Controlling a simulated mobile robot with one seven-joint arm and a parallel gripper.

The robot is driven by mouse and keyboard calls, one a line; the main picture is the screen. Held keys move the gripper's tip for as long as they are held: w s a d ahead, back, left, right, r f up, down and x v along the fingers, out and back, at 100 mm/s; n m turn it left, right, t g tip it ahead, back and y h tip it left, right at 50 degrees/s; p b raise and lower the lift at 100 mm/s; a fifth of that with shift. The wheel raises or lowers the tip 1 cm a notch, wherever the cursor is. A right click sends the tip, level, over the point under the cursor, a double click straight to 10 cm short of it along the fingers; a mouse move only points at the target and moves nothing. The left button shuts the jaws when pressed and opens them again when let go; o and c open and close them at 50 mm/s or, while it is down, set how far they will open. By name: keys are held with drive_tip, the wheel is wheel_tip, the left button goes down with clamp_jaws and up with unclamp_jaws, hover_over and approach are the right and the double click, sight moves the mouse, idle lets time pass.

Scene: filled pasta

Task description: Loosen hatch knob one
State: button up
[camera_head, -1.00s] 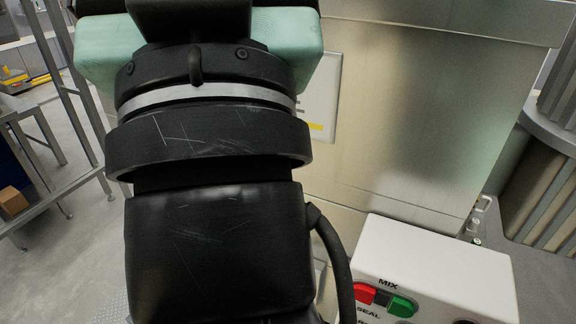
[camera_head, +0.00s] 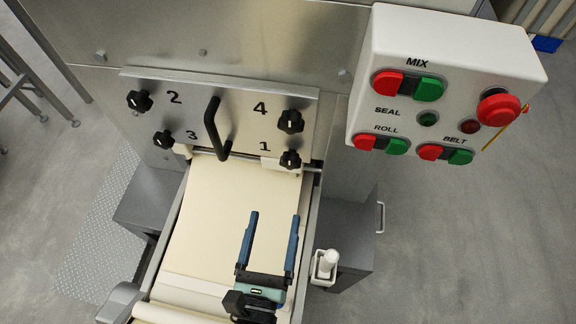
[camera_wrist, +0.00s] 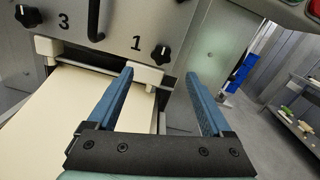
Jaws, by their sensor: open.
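Hatch knob one (camera_head: 290,159) is a black lobed knob beside the printed "1", at the lower right of the metal hatch plate (camera_head: 236,97). It also shows in the wrist view (camera_wrist: 160,54), ahead of my fingers and above the space between them. My gripper (camera_head: 273,216) is open and empty over the cream belt, below and apart from the knob. Its two blue fingers (camera_wrist: 160,92) point toward the hatch. The other black knobs stand by numbers 2 (camera_head: 139,100), 3 (camera_head: 163,139) and 4 (camera_head: 291,121).
A black handle (camera_head: 216,128) sticks out from the middle of the hatch. A white control box (camera_head: 455,50) with red and green buttons juts out at the upper right. A cream belt (camera_head: 215,225) runs below the hatch. A white brush-like item (camera_head: 326,265) stands right of the belt.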

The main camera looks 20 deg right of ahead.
sight(289, 165)
drive_tip(key=x, duration=1.2)
drive_tip(key=shift+w+d+f+p, duration=0.1)
drive_tip(key=shift+d+f+p, duration=0.2)
drive_tip(key=shift+d+f, duration=0.1)
clamp_jaws()
